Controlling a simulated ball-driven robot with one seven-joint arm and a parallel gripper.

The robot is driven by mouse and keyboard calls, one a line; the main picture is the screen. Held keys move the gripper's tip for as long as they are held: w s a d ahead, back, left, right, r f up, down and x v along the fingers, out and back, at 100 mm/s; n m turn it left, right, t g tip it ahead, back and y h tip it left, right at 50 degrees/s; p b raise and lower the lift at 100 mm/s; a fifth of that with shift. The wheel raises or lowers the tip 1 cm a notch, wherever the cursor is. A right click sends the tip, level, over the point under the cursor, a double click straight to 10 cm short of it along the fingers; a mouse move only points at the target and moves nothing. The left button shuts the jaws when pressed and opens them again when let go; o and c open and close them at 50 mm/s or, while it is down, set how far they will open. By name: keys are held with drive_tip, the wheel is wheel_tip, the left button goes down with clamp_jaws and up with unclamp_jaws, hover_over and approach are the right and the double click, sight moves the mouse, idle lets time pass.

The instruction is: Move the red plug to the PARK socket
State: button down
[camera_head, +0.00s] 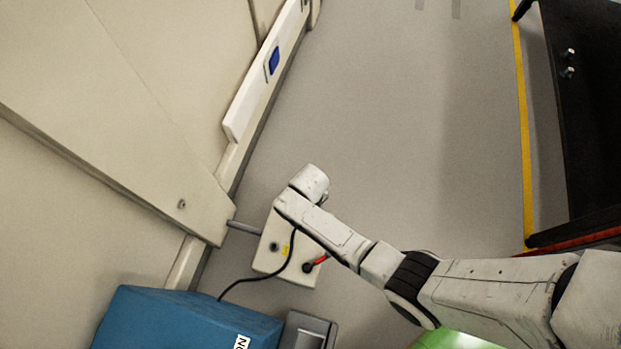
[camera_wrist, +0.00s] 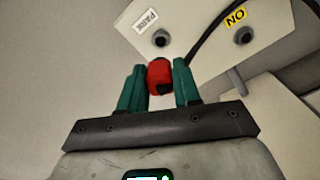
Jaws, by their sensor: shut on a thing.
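The red plug (camera_wrist: 159,74) is held between the two green fingers of my gripper (camera_wrist: 160,84) in the wrist view. In the head view a bit of the red plug (camera_head: 321,259) shows beside my arm, close to the socket box. The PARK socket (camera_wrist: 160,39) is a dark round hole under a white PARK label (camera_wrist: 146,20). It looks empty, and the plug appears just below it in the wrist view; the depth gap is hard to tell. My arm hides the gripper in the head view.
The cream socket box (camera_head: 268,262) stands by the wall on a grey rod (camera_head: 243,227). A black cable (camera_head: 250,280) crosses it. A blue box (camera_head: 180,322) stands at the lower left. Open floor (camera_head: 400,130) lies beyond; a black table (camera_head: 585,110) is at right.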

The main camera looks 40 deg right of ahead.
drive_tip(key=shift+f+b, duration=3.5)
drive_tip(key=shift+f+b, duration=0.4)
drive_tip(key=shift+f, duration=0.15)
drive_tip(key=c, duration=0.7)
unclamp_jaws()
wheel_tip(320, 180, up, 11)
drive_tip(key=p, duration=0.6)
drive_tip(key=shift+p, duration=0.3)
drive_tip(key=s+d+r+m+t, duration=0.1)
drive_tip(key=s+d+r, duration=0.3)
drive_tip(key=s+r, duration=0.5)
drive_tip(key=s+d+r+m, duration=0.1)
drive_tip(key=s+d+r, duration=0.3)
drive_tip(key=s+r, duration=0.5)
drive_tip(key=r+p, duration=1)
drive_tip(key=w+r+p, duration=0.1)
drive_tip(key=r+p, duration=0.9)
drive_tip(key=r, duration=0.1)
drive_tip(key=r+p, duration=1)
drive_tip(key=r, duration=0.1)
drive_tip(key=shift+w+a+p, duration=0.1)
drive_tip(key=shift+w+p, duration=0.2)
